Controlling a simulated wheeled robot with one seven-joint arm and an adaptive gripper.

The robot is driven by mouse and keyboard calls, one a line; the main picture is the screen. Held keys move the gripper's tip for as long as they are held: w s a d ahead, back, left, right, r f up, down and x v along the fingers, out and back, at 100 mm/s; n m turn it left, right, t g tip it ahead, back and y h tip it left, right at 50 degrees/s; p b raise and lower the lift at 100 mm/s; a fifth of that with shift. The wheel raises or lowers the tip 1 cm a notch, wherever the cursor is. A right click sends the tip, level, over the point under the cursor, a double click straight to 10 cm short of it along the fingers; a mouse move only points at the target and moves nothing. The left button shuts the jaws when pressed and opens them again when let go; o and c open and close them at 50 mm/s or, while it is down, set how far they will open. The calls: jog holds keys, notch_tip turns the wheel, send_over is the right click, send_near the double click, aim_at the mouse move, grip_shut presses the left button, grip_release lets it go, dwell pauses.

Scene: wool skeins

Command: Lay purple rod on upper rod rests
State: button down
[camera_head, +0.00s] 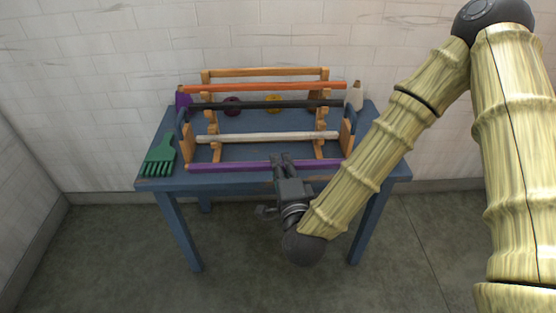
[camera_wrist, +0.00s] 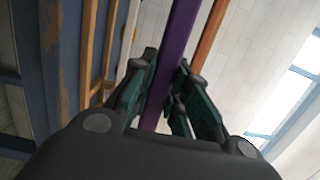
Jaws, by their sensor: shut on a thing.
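The long purple rod (camera_head: 230,167) lies crosswise, roughly level, in front of the wooden rack, near the table's front edge in the head view. My gripper (camera_head: 281,157) is shut on it near its middle. In the wrist view the purple rod (camera_wrist: 176,45) runs between the two fingers (camera_wrist: 163,85). The wooden rack (camera_head: 265,72) stands on the table with stepped rests on its uprights (camera_head: 214,126). An orange rod (camera_head: 265,88) lies high across it, a black rod (camera_head: 280,104) lower, and a pale rod (camera_head: 265,138) lower still. I cannot tell which rests are empty.
The blue table (camera_head: 370,170) carries a green comb-like tool (camera_head: 160,157) at left. A purple cone (camera_head: 182,98) and a pale bottle (camera_head: 355,96) flank the rack. Dark red (camera_head: 232,107) and yellow (camera_head: 274,104) skeins sit behind the rods. A wall is close behind.

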jog(key=s+p, duration=0.6)
jog(key=shift+f, duration=0.2)
dwell(0.6)
jog(key=shift+s+d+p, duration=0.15)
jog(key=shift+s+p, duration=0.2)
jog(key=shift+p, duration=0.05)
jog(key=s+p, duration=0.1)
jog(key=s+d+p, duration=0.1)
jog(key=s+p, duration=0.1)
jog(key=shift+r, duration=0.2)
jog(key=shift+w+d, duration=0.1)
dwell(0.3)
